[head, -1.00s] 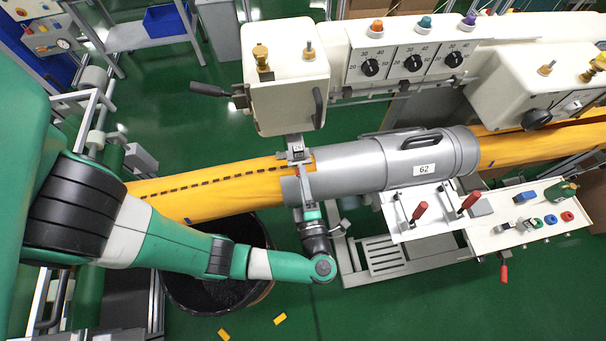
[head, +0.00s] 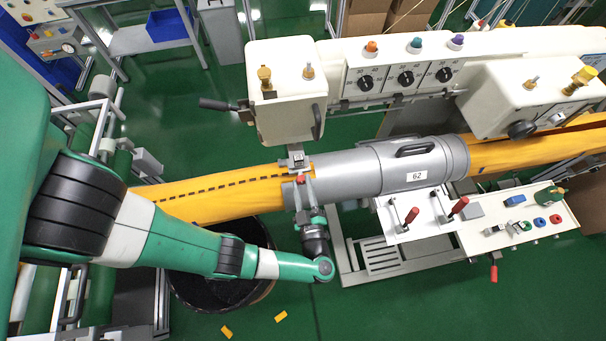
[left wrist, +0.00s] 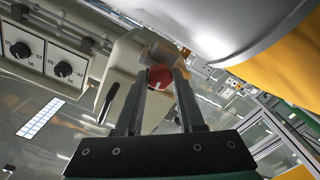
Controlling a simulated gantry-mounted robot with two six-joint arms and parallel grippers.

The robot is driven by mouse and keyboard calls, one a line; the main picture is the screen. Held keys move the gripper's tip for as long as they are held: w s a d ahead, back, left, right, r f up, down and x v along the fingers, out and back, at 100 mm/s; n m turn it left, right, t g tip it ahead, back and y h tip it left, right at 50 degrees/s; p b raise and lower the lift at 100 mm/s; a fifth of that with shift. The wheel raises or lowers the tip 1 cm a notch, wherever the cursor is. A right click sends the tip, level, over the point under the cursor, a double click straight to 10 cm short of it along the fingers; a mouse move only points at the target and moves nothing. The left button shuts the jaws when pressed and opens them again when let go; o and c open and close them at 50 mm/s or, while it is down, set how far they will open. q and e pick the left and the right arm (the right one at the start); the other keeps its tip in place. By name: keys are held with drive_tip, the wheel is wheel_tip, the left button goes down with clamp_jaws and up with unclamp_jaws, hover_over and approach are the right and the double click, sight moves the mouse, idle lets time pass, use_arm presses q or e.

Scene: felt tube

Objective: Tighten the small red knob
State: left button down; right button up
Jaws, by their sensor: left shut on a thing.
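The small red knob (left wrist: 160,76) sits between the two fingertips in the left wrist view. My left gripper (left wrist: 160,82) is shut on it, a dark finger on each side. In the head view my left gripper (head: 302,184) reaches up to the near end of the grey cylinder (head: 375,168), just below the cream machine head (head: 285,100). A bit of red shows between its fingers there. The orange felt tube (head: 215,190) runs into the cylinder's left end. My right gripper is not in view.
A control panel (head: 520,225) with coloured buttons lies to the right. A black bin (head: 220,288) stands on the floor below my left arm.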

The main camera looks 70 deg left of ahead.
use_arm(q)
drive_tip(key=shift+m, duration=0.7)
drive_tip(key=c, duration=0.5)
unclamp_jaws()
drive_tip(key=shift+d, duration=0.15)
